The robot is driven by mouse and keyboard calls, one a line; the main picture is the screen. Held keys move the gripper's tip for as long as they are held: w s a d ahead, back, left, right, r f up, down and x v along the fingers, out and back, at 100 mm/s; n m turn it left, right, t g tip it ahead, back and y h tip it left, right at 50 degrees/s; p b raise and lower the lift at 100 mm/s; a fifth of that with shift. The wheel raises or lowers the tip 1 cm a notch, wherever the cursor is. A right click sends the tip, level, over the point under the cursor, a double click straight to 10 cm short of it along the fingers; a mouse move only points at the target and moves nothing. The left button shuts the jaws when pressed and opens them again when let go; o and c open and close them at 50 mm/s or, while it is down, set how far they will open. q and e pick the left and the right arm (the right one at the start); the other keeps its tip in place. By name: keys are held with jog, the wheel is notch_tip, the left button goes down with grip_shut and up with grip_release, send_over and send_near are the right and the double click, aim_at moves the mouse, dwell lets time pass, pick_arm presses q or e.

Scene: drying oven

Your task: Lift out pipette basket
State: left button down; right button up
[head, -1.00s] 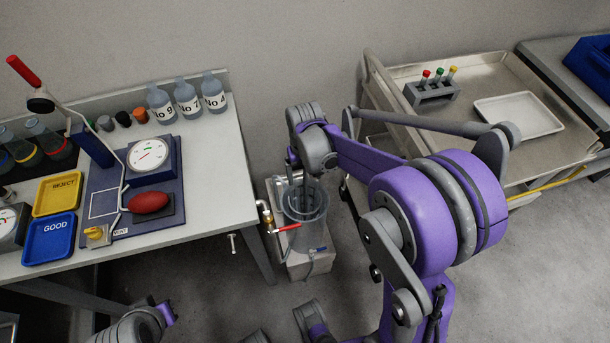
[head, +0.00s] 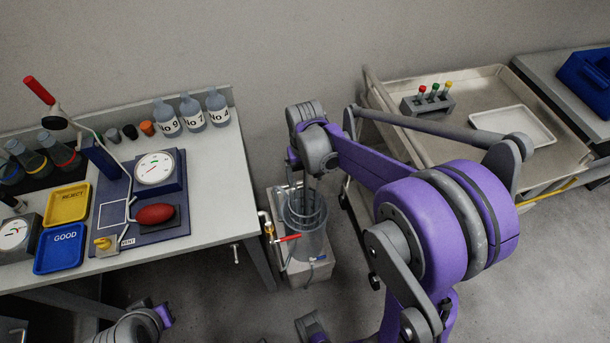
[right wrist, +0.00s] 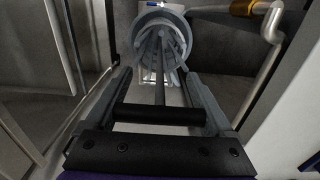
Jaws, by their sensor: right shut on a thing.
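The pipette basket (right wrist: 172,42) is a grey cage of thin rods with a long handle, seen from above in the right wrist view. In the head view its rods (head: 309,193) show between my gripper and a grey translucent cylinder (head: 313,243). The lower part of the basket is inside the cylinder. My right gripper (right wrist: 160,113) is shut on the basket's handle, with a dark bar across between the fingers. In the head view the right gripper (head: 313,173) is directly above the cylinder, its fingertips partly hidden by the wrist. My left gripper is not visible.
The cylinder stands on a pale base with a red-handled valve (head: 288,238) and pipe at its left. A white bench (head: 215,190) with bottles and trays is close on the left. A metal cart (head: 480,145) stands to the right. Open floor lies in front.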

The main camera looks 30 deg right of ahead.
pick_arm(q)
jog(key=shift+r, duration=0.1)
pick_arm(e)
jog(key=shift+r, duration=0.1)
